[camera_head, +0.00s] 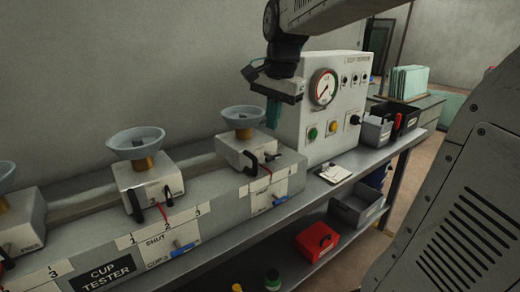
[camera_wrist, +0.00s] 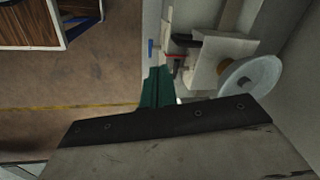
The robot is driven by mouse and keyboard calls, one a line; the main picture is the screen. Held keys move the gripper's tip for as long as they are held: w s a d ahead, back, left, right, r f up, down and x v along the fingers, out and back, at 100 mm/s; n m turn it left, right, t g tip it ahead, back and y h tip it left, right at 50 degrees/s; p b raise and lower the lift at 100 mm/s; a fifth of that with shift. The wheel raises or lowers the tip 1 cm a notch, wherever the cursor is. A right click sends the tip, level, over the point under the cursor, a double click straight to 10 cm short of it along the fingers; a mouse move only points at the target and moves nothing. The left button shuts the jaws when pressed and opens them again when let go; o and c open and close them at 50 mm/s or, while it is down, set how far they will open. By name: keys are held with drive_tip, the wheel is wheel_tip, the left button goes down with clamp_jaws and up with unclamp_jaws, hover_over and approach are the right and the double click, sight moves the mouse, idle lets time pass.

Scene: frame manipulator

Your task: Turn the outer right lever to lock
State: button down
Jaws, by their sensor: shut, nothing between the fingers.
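The right station of the cup tester is a white block (camera_head: 240,152) with a pale dish (camera_head: 243,117) on top. It carries a black left lever (camera_head: 250,164), a black right lever (camera_head: 269,156) and a thin red lever (camera_head: 265,170). A blue handle (camera_head: 280,198) sits lower on the front panel. My gripper (camera_head: 272,122) hangs above and slightly right of this station, green fingers shut and empty, apart from the levers. The wrist view shows the fingers (camera_wrist: 158,72) near a black lever (camera_wrist: 188,42), a red lever (camera_wrist: 174,57) and the dish (camera_wrist: 250,82). I cannot tell which black lever that is.
A white gauge box (camera_head: 322,110) with buttons stands just right of my gripper. Two more dish stations, the middle one (camera_head: 145,180) and one at the left edge, stand along the bench. Bins (camera_head: 376,132) stand at the right end. A red box (camera_head: 317,241) sits on the lower shelf.

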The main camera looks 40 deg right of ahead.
drive_tip(key=w+d+m, duration=0.4)
drive_tip(key=w+d, duration=0.1)
approach(269, 158)
drive_tip(key=f, duration=0.4)
drive_tip(key=w+f, duration=0.1)
drive_tip(key=f, duration=0.1)
drive_tip(key=shift+w+a+f, duration=0.1)
drive_tip(key=shift+f, duration=0.25)
